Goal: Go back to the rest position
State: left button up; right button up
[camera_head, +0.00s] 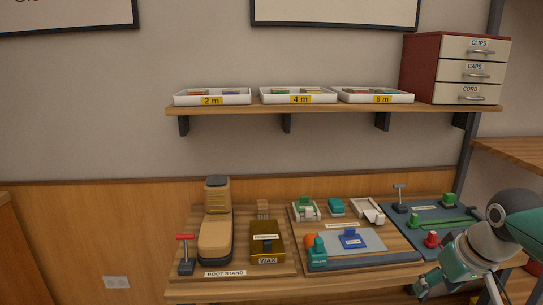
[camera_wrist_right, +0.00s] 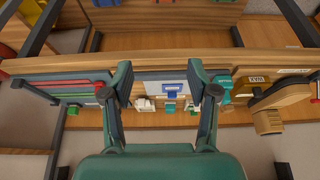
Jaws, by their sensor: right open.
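My right gripper (camera_head: 455,289) is at the lower right of the head view, by the front right of the workbench (camera_head: 300,289). In the right wrist view (camera_wrist_right: 162,88) its two teal fingers are spread apart with nothing held between them. The workbench edge also shows in that view (camera_wrist_right: 180,62), beyond the fingers. My left gripper is in neither view.
The bench holds a boot stand (camera_head: 215,241), a wax box (camera_head: 267,245), a board with small teal and white parts (camera_head: 390,257) and a blue-grey mat (camera_head: 447,214). Above, a shelf (camera_head: 320,107) carries white trays and a red drawer cabinet (camera_head: 422,70).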

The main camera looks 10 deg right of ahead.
jog(key=s+a+f+n+g+y, duration=0.1)
jog(key=a+f+g, duration=0.35)
jog(key=f, duration=0.75)
jog(key=s+a+f+n+g+y, duration=0.1)
jog(key=a+f, duration=0.7)
jog(key=f, duration=0.5)
jog(key=s+a+f+m+y, duration=0.1)
jog(key=s+a+f, duration=0.65)
jog(key=f, duration=0.25)
jog(key=s+a+f+m+y, duration=0.1)
jog(key=s+a+f+y, duration=0.1)
jog(key=s+a+f, duration=0.6)
pick_arm(q)
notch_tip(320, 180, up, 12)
jog(key=p, duration=1.2)
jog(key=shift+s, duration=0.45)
pick_arm(e)
jog(key=w+d+r+t, duration=0.1)
jog(key=w+r, duration=0.3)
jog(key=r, duration=0.7)
jog(key=shift+w+m+t+h, duration=0.3)
jog(key=shift+w+m+t, duration=0.05)
jog(key=shift+m, duration=0.05)
